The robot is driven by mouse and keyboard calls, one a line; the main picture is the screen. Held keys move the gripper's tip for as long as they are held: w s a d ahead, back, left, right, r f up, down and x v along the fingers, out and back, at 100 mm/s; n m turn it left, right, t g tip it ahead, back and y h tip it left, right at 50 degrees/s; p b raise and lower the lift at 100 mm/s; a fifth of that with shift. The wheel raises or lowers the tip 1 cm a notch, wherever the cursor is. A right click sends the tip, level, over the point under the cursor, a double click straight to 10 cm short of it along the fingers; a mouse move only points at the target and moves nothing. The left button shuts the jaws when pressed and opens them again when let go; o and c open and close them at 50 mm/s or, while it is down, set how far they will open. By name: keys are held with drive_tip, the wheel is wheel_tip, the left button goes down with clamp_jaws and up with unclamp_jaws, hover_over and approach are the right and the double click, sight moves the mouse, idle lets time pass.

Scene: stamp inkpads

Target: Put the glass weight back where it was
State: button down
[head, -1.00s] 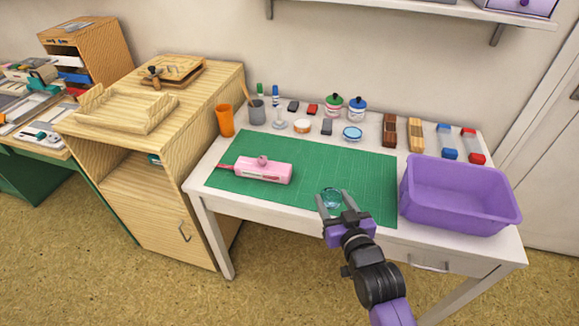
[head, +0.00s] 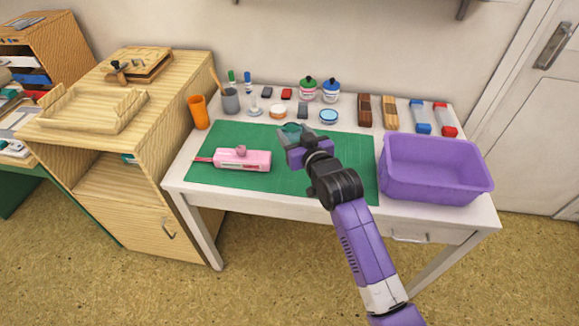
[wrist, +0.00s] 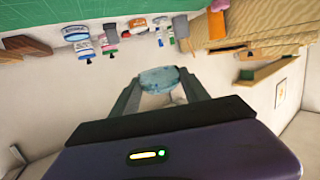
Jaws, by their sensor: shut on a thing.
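The glass weight (wrist: 160,79) is a round, clear, pale teal disc. My gripper (wrist: 161,92) is shut on it, with one finger on each side, in the wrist view. In the head view the glass weight (head: 291,128) shows at the tip of my gripper (head: 294,133), partly hidden by the fingers. They appear over the back part of the green cutting mat (head: 340,175). The exact height above the mat is hard to tell.
A pink stamp-like device (head: 243,160) lies on the mat's left. A purple bin (head: 435,185) stands at the table's right. Small jars (head: 330,92), inkpads, an orange cup (head: 198,112) and a grey cup (head: 230,101) line the back. The mat's right part is clear.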

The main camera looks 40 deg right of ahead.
sight(293, 174)
wheel_tip(293, 174, down, 14)
drive_tip(key=shift+f+b, duration=0.25)
drive_tip(key=shift+b, duration=0.4)
drive_tip(key=shift+f, duration=0.1)
drive_tip(key=c, duration=0.6)
unclamp_jaws()
drive_tip(key=shift+o, duration=0.2)
